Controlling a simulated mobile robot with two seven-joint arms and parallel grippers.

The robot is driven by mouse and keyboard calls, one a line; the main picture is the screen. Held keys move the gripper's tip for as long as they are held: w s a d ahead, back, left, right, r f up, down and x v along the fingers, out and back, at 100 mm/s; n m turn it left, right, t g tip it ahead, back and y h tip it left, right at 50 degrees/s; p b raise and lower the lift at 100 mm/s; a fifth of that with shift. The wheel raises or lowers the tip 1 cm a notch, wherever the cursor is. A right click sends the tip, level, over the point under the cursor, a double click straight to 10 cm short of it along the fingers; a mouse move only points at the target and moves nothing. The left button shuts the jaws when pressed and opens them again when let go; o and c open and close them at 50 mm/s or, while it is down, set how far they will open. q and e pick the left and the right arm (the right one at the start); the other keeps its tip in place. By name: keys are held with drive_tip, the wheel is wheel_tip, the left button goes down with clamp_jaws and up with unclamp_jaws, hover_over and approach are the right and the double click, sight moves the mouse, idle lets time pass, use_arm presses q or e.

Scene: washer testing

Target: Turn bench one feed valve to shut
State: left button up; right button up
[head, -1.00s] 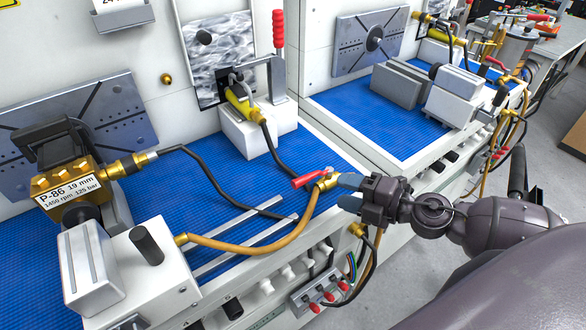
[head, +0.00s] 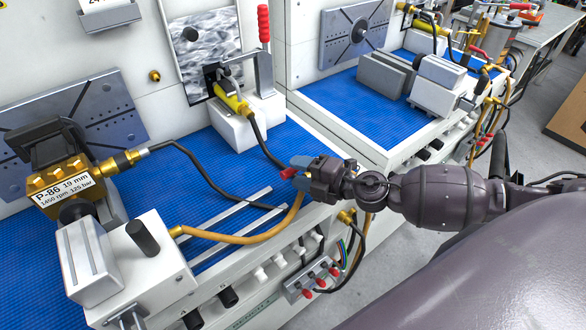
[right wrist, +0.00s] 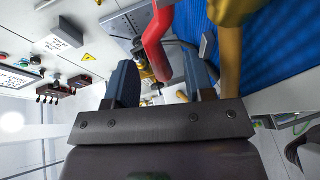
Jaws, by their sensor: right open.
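The feed valve's red lever (head: 289,173) shows at the front edge of the near bench (head: 262,160), by the top end of the tan hose (head: 240,238). My right gripper (head: 300,165) is over the valve and hides its brass body in the head view. In the right wrist view, the red lever (right wrist: 156,45) lies beyond and between the two open fingers (right wrist: 160,80). I cannot tell whether a finger touches it. Blurred brass (right wrist: 232,10) shows at the top right there. My left gripper is not in view.
A brass pump block (head: 68,182) labelled P-86 stands at left on the near bench. A clamp with a red upright handle (head: 263,24) stands behind the valve. Small red-tipped switches (head: 320,272) sit below on the bench front. A second bench (head: 335,97) stands to the right.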

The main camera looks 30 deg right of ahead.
drive_tip(key=shift+x, duration=1.15)
drive_tip(key=shift+c, duration=0.5)
clamp_jaws()
